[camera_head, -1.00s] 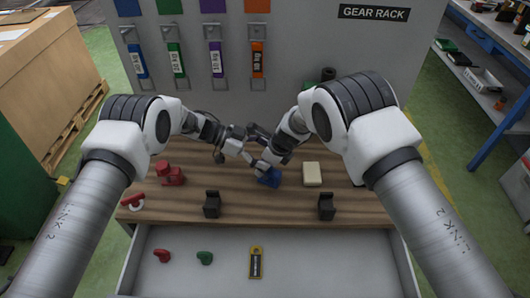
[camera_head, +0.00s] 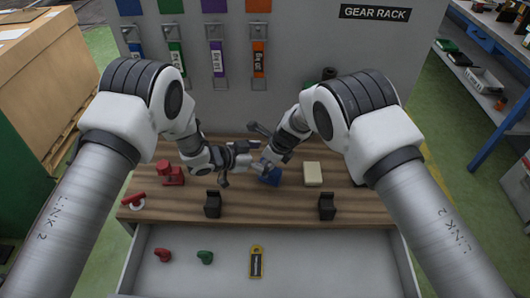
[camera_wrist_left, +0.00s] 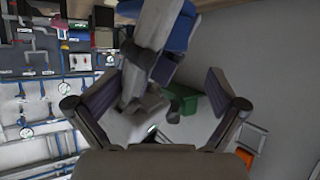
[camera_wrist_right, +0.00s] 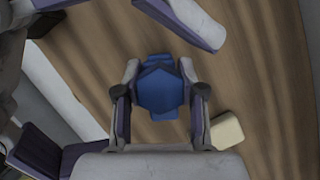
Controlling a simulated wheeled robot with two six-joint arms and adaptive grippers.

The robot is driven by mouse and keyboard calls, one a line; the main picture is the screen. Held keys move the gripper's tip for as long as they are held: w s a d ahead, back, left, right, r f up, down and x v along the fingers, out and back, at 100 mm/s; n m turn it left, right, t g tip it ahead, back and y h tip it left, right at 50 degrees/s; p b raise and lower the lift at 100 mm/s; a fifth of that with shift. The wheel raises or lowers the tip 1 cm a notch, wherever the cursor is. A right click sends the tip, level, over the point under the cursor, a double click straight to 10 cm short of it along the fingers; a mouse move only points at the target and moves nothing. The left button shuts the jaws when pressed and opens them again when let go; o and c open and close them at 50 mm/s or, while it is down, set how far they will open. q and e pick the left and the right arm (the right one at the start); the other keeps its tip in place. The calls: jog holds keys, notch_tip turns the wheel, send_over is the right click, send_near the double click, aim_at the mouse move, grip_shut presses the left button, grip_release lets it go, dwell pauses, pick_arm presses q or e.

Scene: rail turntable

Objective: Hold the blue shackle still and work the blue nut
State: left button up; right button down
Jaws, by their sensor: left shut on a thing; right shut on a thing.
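The blue shackle (camera_head: 271,179) sits on the wooden bench top, partly covered by my right gripper (camera_head: 265,166). In the right wrist view, the six-sided blue nut (camera_wrist_right: 160,90) lies between the right fingers, which are shut on it. Blue parts of the shackle (camera_wrist_right: 163,114) show above and below the nut. My left gripper (camera_head: 238,157) is beside the right one, left of the shackle. In the left wrist view its fingers (camera_wrist_left: 155,108) stand wide apart with part of my right gripper between them; exact contact is hard to see. Blue shows at that view's top.
A cream block (camera_head: 312,173) lies right of the shackle. Two black brackets (camera_head: 212,205) (camera_head: 326,207) stand near the bench's front edge. Red parts (camera_head: 171,174) are at the left. The open drawer (camera_head: 320,262) in front holds red and green parts and a tag. A grey panel rises behind.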

aim_at(262, 160)
pick_arm(q)
jog(key=shift+w+d+f, duration=0.1)
jog(key=shift+w+f, duration=0.1)
jog(key=shift+w, duration=0.3)
pick_arm(e)
jog(key=shift+s+a+f, duration=0.2)
jog(key=shift+s+f, duration=0.25)
jog(key=shift+s, duration=0.15)
pick_arm(q)
jog(key=shift+a+f, duration=0.2)
jog(key=shift+f, duration=0.9)
pick_arm(e)
jog(key=shift+w+r, duration=0.1)
jog(key=shift+w, duration=0.05)
pick_arm(q)
jog(key=shift+f, duration=0.4)
pick_arm(e)
jog(key=shift+w+d+r, duration=0.1)
jog(key=shift+r, duration=0.05)
pick_arm(q)
jog(key=shift+o, duration=1)
jog(key=c, duration=0.9)
jog(key=o, duration=0.9)
jog(key=shift+a, duration=0.1)
jog(key=shift+c, duration=0.2)
jog(key=shift+r, duration=0.1)
jog(key=shift+r, duration=0.1)
